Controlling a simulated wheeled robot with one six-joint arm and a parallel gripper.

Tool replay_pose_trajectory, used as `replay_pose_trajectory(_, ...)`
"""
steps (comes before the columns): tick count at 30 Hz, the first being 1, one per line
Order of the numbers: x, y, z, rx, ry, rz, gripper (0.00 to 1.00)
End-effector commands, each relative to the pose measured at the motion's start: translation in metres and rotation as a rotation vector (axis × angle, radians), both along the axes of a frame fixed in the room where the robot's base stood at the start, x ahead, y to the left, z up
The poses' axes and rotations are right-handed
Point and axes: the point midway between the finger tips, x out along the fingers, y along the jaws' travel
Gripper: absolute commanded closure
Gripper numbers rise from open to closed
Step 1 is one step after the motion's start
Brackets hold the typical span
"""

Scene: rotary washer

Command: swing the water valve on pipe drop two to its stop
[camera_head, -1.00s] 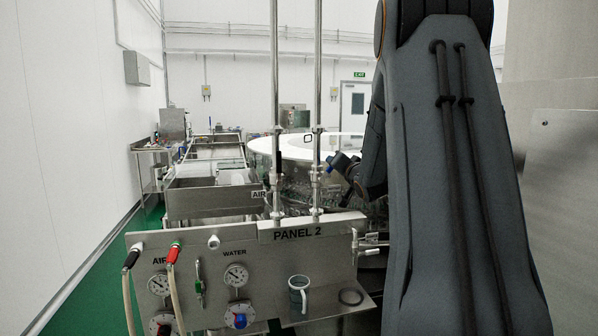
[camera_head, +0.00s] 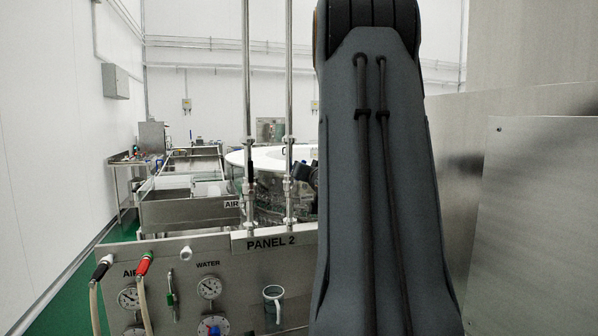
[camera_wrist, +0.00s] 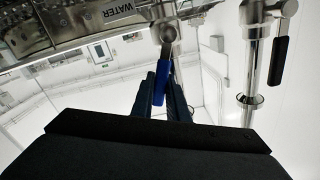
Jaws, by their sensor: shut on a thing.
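The water valve is on the right-hand pipe drop (camera_head: 289,182) above the panel in the head view. In the wrist view its metal valve body (camera_wrist: 168,33) is at top centre, with a blue lever (camera_wrist: 162,86) pointing down and away from it. My gripper (camera_wrist: 160,84) has its dark fingers closed around the blue lever. In the head view my arm covers most of the gripper, and the lever cannot be made out there. A WATER label (camera_wrist: 118,12) shows at the top of the wrist view.
The neighbouring air pipe drop (camera_head: 248,180) stands close on the left; its black handle (camera_wrist: 280,60) shows in the wrist view. The PANEL 2 board (camera_head: 225,262), with gauges, hoses and a mug (camera_head: 273,300), is in front. Steel walls (camera_head: 535,200) stand at the right.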

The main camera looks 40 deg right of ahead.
Motion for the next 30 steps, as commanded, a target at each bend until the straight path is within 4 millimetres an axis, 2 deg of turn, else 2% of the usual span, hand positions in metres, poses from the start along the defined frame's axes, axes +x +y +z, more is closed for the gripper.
replay_pose_trajectory(2,-0.001,-0.001,0.000,0.001,0.000,-0.002,1.00)
replay_pose_trajectory(3,-0.001,-0.001,0.000,0.001,0.000,-0.002,0.84)
replay_pose_trajectory(6,0.000,0.000,0.000,0.001,0.000,-0.001,0.68)
replay_pose_trajectory(17,-0.002,0.002,-0.001,0.001,0.000,0.000,0.67)
replay_pose_trajectory(20,-0.011,0.006,-0.001,0.000,0.001,0.000,0.67)
replay_pose_trajectory(30,-0.058,0.028,-0.001,0.001,0.000,-0.001,0.67)
